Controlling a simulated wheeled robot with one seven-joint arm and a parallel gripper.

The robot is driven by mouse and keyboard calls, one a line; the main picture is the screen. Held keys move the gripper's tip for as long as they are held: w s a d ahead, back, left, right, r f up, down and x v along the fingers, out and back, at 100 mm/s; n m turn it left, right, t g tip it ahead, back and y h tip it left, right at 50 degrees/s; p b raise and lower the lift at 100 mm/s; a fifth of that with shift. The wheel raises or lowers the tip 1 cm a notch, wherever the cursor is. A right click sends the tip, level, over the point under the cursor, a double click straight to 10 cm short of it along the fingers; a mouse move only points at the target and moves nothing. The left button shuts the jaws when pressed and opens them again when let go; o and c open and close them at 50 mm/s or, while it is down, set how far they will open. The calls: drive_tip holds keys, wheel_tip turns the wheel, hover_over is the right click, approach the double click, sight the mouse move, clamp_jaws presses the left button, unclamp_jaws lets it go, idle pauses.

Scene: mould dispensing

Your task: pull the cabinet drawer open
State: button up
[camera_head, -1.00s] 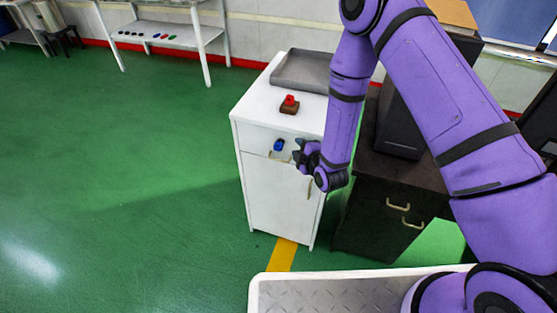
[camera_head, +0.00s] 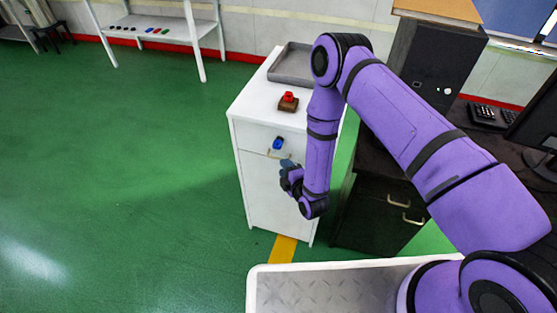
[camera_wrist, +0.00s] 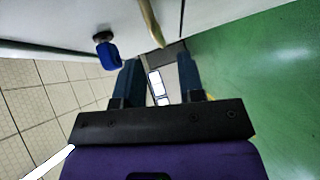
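The white cabinet (camera_head: 262,190) stands left of my arm. Its top drawer (camera_head: 250,136) looks flush with the front. A brass-coloured handle (camera_head: 279,155) crosses the drawer front, and a blue lock-like piece (camera_head: 278,142) sits just above it. My gripper (camera_head: 286,168) is by the cabinet front, just below the handle, which it partly hides. In the wrist view, my gripper (camera_wrist: 160,70) has its two fingers apart with nothing between them. The handle (camera_wrist: 152,24) is just beyond the fingertips, near the gap, and the blue piece (camera_wrist: 109,55) is beside the left finger.
A red button on a brown base (camera_head: 288,102) and a grey tray (camera_head: 290,65) are on the cabinet top. A dark desk (camera_head: 375,215) with handled drawers stands close on the right. The green floor (camera_head: 130,190) left of the cabinet is clear.

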drive_tip(key=shift+x, duration=2.7)
drive_tip(key=shift+c, duration=0.2)
clamp_jaws()
